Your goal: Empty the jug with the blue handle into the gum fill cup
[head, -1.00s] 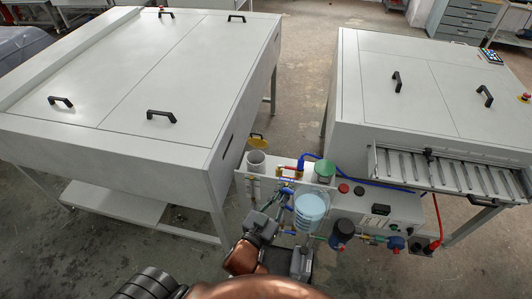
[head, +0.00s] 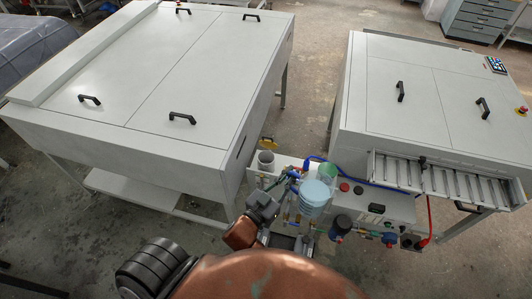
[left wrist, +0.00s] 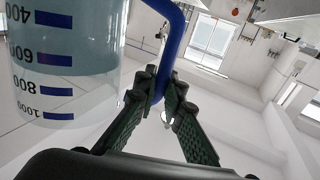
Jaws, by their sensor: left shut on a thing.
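The jug (head: 316,192) is clear with pale blue contents, beside the green-topped cup (head: 328,171) and partly overlapping it in the head view. In the left wrist view the jug (left wrist: 62,70) shows blue marks from 400 to 1000. My left gripper (head: 289,186) is on its left side. In the left wrist view its fingers are shut on the blue handle (left wrist: 172,45). I cannot tell from the head view how far the jug is tilted. A grey open cup (head: 266,158) stands to its left; which cup is the gum fill cup is unclear. My right gripper is not in view.
The cups stand on a light panel (head: 398,208) with valves, hoses, a dark blue-topped filter (head: 341,226) and a red cable (head: 429,215). A large white machine (head: 150,90) is on the left, another (head: 430,95) on the right. Floor is free between them.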

